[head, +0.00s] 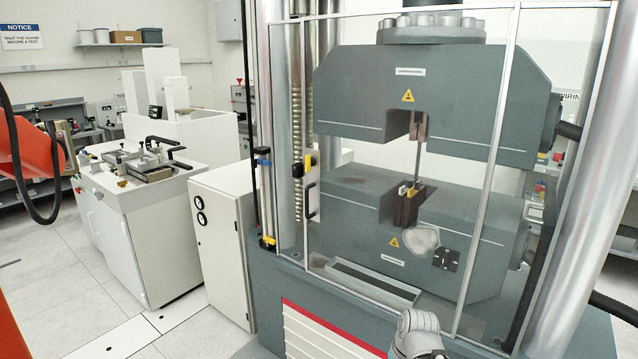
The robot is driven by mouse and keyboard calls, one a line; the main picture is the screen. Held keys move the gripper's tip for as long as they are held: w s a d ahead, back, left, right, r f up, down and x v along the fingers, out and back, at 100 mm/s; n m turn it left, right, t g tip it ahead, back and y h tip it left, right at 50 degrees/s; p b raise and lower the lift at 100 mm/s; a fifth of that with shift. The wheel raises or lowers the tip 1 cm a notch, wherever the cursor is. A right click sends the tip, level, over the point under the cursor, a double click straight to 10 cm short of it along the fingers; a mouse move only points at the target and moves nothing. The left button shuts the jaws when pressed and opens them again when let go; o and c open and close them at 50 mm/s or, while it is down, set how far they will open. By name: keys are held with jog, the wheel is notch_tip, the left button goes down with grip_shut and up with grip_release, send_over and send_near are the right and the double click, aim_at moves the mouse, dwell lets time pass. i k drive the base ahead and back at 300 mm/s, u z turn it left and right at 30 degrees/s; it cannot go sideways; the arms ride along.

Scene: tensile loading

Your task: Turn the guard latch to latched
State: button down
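The transparent guard (505,75) with its thin metal frame stands across the front of the grey testing machine and looks closed. A small yellow and black piece (309,162), which looks like the guard latch, sits near the guard's left edge, above a black pull handle (310,202). It is too small to tell which way it is turned. Blue, black and yellow fittings (263,160) sit on the post just left of it. My gripper's fingers do not show. A grey rounded arm part shows at the bottom edge, right of centre and well below the latch.
Behind the guard, the upper crosshead (450,95) and lower crosshead (350,215) hold a thin upright specimen (420,150). A white cabinet (220,245) and a bench with a fixture (140,200) stand left. Orange machinery with a black cable (45,215) enters at far left.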

aim_at(310, 161)
jog(key=z, duration=0.25)
jog(key=i, duration=1)
jog(key=u, duration=0.25)
